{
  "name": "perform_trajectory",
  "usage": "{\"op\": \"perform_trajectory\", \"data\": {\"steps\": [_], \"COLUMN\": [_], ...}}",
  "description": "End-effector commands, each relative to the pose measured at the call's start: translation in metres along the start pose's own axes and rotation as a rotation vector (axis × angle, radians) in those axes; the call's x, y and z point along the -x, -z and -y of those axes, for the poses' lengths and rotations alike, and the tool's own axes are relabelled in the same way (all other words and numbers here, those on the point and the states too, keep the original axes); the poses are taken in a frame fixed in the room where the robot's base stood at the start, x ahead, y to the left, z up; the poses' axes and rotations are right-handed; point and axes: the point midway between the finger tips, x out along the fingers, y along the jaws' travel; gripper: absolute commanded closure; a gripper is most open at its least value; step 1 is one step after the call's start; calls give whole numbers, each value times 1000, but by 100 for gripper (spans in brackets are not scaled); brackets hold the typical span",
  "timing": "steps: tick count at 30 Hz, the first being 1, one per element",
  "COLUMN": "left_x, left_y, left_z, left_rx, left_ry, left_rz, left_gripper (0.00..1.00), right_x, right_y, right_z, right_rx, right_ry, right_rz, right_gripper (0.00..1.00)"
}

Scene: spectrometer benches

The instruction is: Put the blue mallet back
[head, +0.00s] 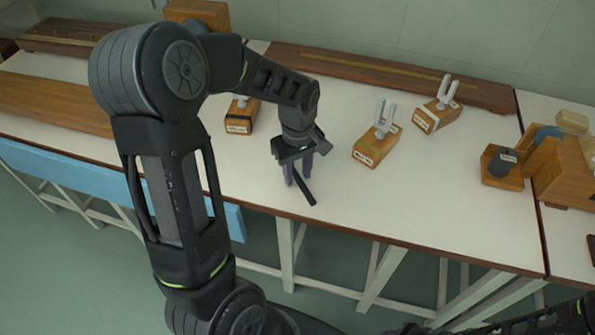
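My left gripper (298,172) points down over the white bench top, near its front edge. A thin dark stick (306,193) slants down to the right from between its fingers. It may be a mallet's handle, but no blue head shows on it. I cannot tell whether the fingers grip it or stand around it. No blue mallet can be made out for certain. A blue curved piece (548,132) shows at the wooden box on the right, its kind unclear. Dark parts of my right arm show at the bottom right, with the gripper state unreadable.
Two wooden blocks with grey two-pronged forks (381,120) (448,92) stand right of the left gripper. Another labelled block (241,117) stands to its left. A dark cylinder (501,163) sits in a wooden holder (512,183). Long wooden boards line the back. The front middle is clear.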

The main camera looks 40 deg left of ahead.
Motion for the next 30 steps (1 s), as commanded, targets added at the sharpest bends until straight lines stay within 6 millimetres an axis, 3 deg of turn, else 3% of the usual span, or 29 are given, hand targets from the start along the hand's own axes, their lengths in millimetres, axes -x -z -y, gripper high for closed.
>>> {"op": "perform_trajectory", "data": {"steps": [11,17,25,30], "left_x": [8,38,94,117], "left_y": [0,0,1,0], "left_z": [-1,-2,-1,0], "left_rx": [0,0,0,0], "left_ry": [-2,-6,-5,-2], "left_rz": [-2,-3,-3,-1], "left_gripper": [65,65,65,65], "right_x": [3,4,7,8], "right_y": [0,0,0,0], "right_z": [1,2,3,3], "right_rx": [0,0,0,0], "right_ry": [0,0,0,0], "right_rz": [0,0,0,0], "right_gripper": [64,64,64,64]}}
